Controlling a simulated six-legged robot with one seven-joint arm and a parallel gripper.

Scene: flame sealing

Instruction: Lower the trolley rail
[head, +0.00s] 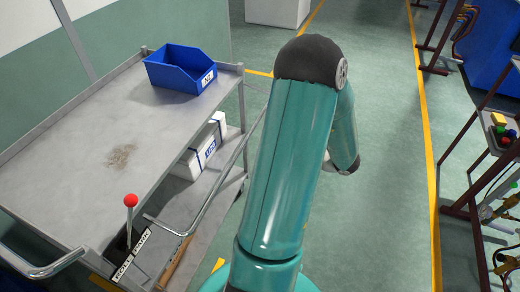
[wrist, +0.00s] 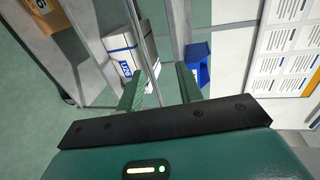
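The grey metal trolley (head: 60,130) stands at the left in the head view. A bent tubular rail (head: 212,195) runs along its right side, beside the edge of the top shelf; part of it passes behind my arm. In the wrist view a grey bar (wrist: 137,32), which looks like this rail, runs down toward the space between my fingers. My gripper (wrist: 158,82) is open, its two green fingers apart. I cannot tell whether the bar lies between them or beyond them. The head view hides my gripper behind my arm.
A red-knobbed lever (head: 130,203) stands at the trolley's near corner by labels. A blue bin (head: 180,70) sits on top; a white box (head: 198,150) lies on the lower shelf. Racks (head: 480,215) stand at the right. Green floor (head: 395,170) is clear between.

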